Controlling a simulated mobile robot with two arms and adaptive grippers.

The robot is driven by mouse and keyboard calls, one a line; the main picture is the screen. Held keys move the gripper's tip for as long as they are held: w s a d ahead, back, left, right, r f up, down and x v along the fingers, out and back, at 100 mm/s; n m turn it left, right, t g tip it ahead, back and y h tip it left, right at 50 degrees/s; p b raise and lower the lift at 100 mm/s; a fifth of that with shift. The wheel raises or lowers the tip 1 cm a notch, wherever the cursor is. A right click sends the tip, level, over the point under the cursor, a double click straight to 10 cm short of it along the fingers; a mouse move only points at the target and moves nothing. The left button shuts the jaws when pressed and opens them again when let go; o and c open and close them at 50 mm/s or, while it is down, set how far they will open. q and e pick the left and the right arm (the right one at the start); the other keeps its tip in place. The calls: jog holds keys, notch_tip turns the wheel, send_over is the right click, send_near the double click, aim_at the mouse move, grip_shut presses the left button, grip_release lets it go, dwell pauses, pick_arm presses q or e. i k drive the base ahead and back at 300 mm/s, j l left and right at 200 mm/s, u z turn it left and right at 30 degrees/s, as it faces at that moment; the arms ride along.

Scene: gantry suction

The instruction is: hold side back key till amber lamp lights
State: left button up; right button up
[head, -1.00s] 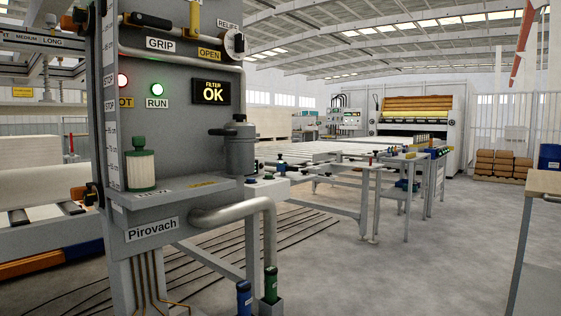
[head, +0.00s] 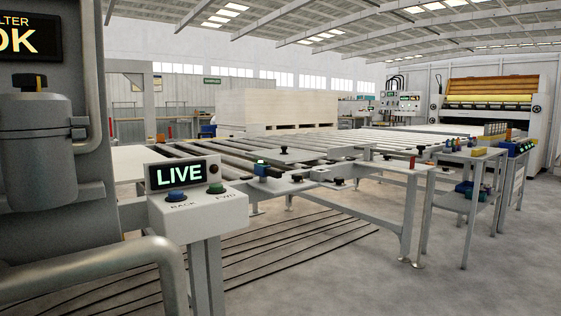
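A grey control box (head: 200,212) stands on a post left of centre. Its display (head: 181,175) reads LIVE in pale green letters. A blue key (head: 176,196) sits on its sloped top above the label BACK. A green key (head: 216,189) sits to its right, above the label FWD. A small round dark brownish lamp (head: 213,168) is at the right end of the display and looks unlit. Neither of my grippers is in view, and nothing touches the keys.
A grey machine column (head: 90,130) with a canister (head: 38,135) fills the left. A roller conveyor (head: 290,150) lies behind the box. A side table (head: 466,155) stands right. Floor at lower right is clear.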

aim_at(174, 194)
jog(key=i+l, duration=0.25)
jog(key=i+l+u, duration=0.1)
jog(key=i+l, duration=0.15)
jog(key=l, duration=0.25)
jog(key=i+l, duration=0.25)
jog(key=l, duration=0.15)
jog(key=i+l, duration=1)
jog(key=l, duration=0.2)
jog(key=u, duration=1.2)
jog(key=i+l, duration=0.05)
jog(key=l, duration=0.05)
